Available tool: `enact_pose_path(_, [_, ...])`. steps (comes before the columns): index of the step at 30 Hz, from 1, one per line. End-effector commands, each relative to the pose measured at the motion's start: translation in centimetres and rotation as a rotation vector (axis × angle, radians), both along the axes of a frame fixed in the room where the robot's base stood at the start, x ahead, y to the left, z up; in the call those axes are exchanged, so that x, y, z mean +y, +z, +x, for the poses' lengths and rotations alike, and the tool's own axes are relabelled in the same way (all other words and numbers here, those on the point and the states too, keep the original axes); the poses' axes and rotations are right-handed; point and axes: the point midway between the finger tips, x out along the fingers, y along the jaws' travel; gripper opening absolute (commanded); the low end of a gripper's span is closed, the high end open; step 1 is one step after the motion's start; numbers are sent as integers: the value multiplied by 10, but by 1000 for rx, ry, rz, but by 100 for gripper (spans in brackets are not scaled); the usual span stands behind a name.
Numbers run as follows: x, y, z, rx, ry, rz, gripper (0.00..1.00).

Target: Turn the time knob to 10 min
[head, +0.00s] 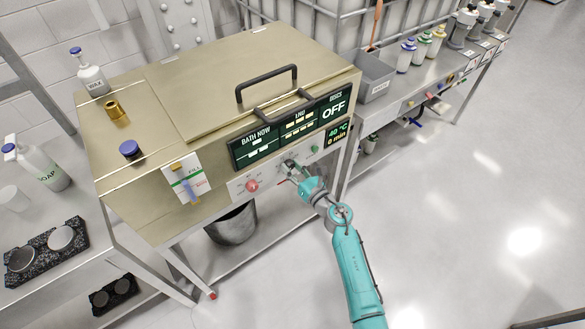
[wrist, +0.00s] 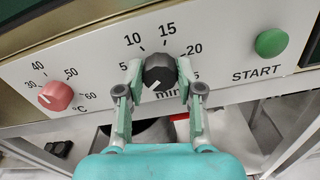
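The dark time knob (wrist: 160,72) is on the white panel in the wrist view, with 5, 10, 15 and 20 printed around it and "min" below. A white mark on its face shows toward the lower left. My gripper (wrist: 160,86) is open, with one finger on each side of the knob. A gap shows at the left finger; I cannot tell whether the right fingertip touches. In the head view my gripper (head: 287,170) is at the panel and largely hides the knob. The lower display (head: 336,133) shows 40 °C and a line starting with 0.
A red °C knob (wrist: 55,96) is left of the time knob; a green START button (wrist: 271,43) is to its right. The bath's lid handle (head: 266,84) and an OFF display (head: 335,108) are above. A bin (head: 232,225) stands below. Floor at right is clear.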

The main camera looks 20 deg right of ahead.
Motion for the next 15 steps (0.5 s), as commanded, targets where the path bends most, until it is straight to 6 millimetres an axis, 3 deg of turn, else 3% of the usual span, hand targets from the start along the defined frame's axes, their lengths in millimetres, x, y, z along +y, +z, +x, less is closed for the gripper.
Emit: enact_pose_path(15, [-1,0,0,41,0,126,2])
